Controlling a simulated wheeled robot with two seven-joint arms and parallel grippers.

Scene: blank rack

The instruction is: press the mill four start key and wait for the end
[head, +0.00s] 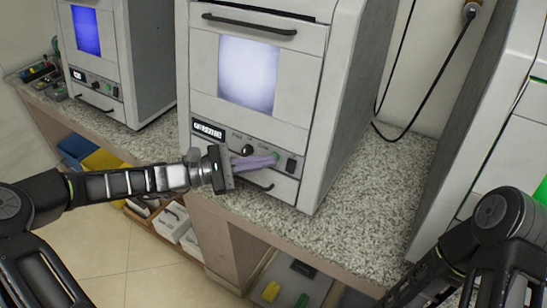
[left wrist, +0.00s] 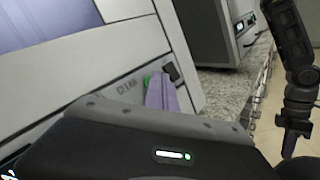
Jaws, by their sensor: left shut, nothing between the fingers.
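A white mill (head: 310,65) with a pale lit window stands in the middle of the head view. Its front panel has a small display (head: 208,130), a dark knob (head: 247,151), a green key (head: 277,155) and a dark switch (head: 291,165). No mill number is readable. My left gripper (head: 274,159) is shut and empty, its purple fingertips at the green key. In the left wrist view the fingers partly cover the green key (left wrist: 148,80); contact or pressing cannot be told. My right gripper (left wrist: 289,145) seems to show small at the right of that view, its jaws unclear.
A second mill (head: 137,60) with a blue window stands to the left. Another white machine (head: 500,130) with a green lit area stands at the right. The speckled counter (head: 372,185) is clear between machines. A handle (head: 255,184) lies below the panel; bins (head: 172,221) sit under the counter.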

